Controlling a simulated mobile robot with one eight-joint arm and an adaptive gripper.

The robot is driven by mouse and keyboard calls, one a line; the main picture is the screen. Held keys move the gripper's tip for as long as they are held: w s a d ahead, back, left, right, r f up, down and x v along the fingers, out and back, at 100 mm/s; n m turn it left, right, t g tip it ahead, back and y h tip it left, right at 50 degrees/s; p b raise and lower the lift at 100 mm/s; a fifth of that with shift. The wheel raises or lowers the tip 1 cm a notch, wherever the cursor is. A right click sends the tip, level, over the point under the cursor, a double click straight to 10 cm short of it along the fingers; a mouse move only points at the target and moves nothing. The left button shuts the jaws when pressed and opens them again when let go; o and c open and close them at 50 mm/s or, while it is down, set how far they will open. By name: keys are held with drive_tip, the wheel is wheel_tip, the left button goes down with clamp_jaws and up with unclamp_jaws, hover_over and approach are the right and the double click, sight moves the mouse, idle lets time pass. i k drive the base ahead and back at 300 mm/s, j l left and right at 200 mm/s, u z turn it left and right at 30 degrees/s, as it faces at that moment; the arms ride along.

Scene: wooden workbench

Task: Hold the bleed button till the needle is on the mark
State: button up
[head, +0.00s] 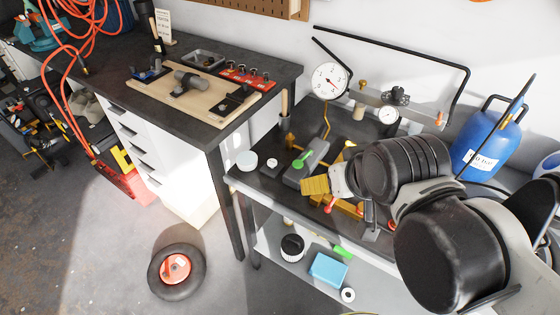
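A large round white gauge (330,81) with a dark rim and a red needle stands at the back of the cart. The mark on it is too small to make out. A smaller white gauge (388,115) sits to its right. My gripper (316,186) is over the cart top, at the end of my arm reaching in from the right; its fingers are not clear. A green-topped part (302,160) on a grey block is just beyond it, and a red knob (328,209) is just in front. I cannot tell which part is the bleed button, or whether my gripper touches it.
The dark cart top (262,178) holds a white round lid (247,160). A blue tank (488,140) stands right. The lower shelf holds a light blue box (328,268). A workbench (268,75) is left; a wheel (177,271) lies on the floor.

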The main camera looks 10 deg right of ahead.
sight(272, 163)
drive_tip(key=i+j+z, duration=0.15)
drive_tip(key=z, duration=0.3)
drive_tip(key=j+z, duration=0.75)
drive_tip(key=z, duration=0.15)
drive_tip(key=i, duration=0.05)
